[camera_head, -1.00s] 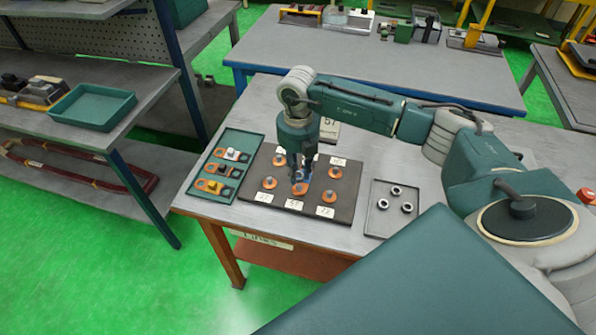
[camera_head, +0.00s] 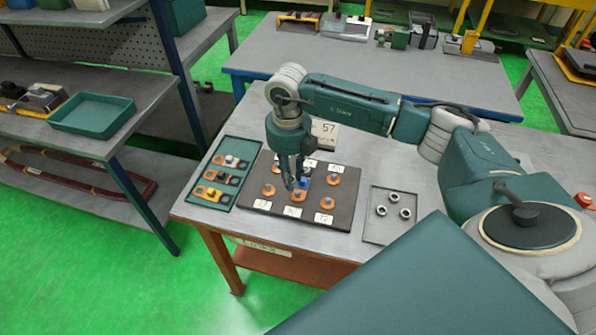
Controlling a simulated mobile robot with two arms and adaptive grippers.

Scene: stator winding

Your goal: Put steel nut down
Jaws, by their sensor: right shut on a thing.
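My right gripper (camera_head: 291,184) points down over the dark board (camera_head: 345,205), close to its front middle orange terminal (camera_head: 298,196). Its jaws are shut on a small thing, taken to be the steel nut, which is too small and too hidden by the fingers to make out. A small blue piece (camera_head: 304,182) shows beside the fingertips. Other orange terminals, such as the front right one (camera_head: 327,203) and the front left one (camera_head: 268,190), stand on the board with white number labels. My left gripper is out of view.
A shallow grey tray (camera_head: 375,236) with three steel nuts (camera_head: 393,198) lies right of the board. A green tray (camera_head: 217,203) with orange, white, black and yellow parts lies left of it.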

